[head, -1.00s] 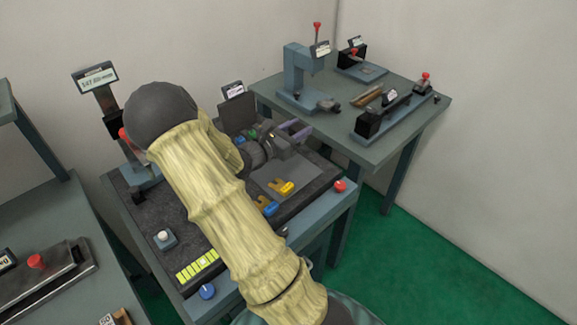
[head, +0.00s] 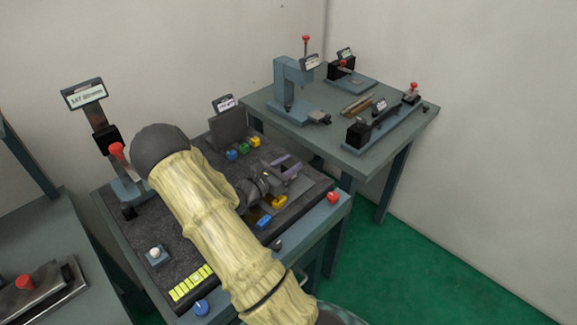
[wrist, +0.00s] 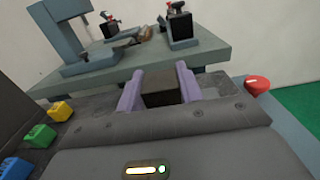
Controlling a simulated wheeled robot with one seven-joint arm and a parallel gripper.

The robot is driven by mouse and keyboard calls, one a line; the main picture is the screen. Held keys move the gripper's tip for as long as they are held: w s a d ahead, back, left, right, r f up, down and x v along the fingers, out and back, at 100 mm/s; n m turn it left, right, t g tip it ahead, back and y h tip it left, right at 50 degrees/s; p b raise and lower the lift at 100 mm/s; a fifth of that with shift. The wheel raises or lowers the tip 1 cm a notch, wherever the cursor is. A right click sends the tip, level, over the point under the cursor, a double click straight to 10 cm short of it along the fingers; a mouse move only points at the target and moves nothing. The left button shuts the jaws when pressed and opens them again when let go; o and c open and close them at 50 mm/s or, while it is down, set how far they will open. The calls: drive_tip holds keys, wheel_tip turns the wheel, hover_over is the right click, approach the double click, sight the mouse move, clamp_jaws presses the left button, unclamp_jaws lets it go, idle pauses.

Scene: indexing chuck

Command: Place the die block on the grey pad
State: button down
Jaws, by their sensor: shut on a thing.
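My gripper (head: 286,168) reaches over the right part of the dark bench top, its two purple fingers showing in the head view. In the wrist view the fingers (wrist: 160,88) stand on either side of a dark block, the die block (wrist: 160,94), and are closed on it.
Blue, green and yellow pieces (head: 243,148) stand in a row behind my gripper. Yellow (head: 279,201) and blue (head: 264,221) pieces lie in front of it. A red button (head: 333,197) sits at the bench's right corner. A table with fixtures (head: 340,115) stands behind.

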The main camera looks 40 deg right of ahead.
drive_tip(key=shift+f, duration=0.1)
drive_tip(key=shift+s+f+b, duration=0.1)
drive_tip(key=shift+f+b, duration=0.2)
drive_tip(key=shift+f, duration=0.2)
drive_tip(key=shift+s+a+f, duration=0.1)
drive_tip(key=shift+s+f, duration=0.05)
drive_tip(key=shift+f, duration=0.15)
drive_tip(key=c, duration=0.9)
unclamp_jaws()
drive_tip(key=shift+f, duration=0.2)
drive_tip(key=shift+r, duration=0.55)
drive_tip(key=shift+a, duration=0.25)
drive_tip(key=a, duration=0.7)
drive_tip(key=a+b, duration=0.1)
drive_tip(key=a, duration=0.3)
drive_tip(key=shift+s+a+r, duration=0.2)
drive_tip(key=shift+s+r, duration=0.05)
drive_tip(key=shift+r, duration=0.1)
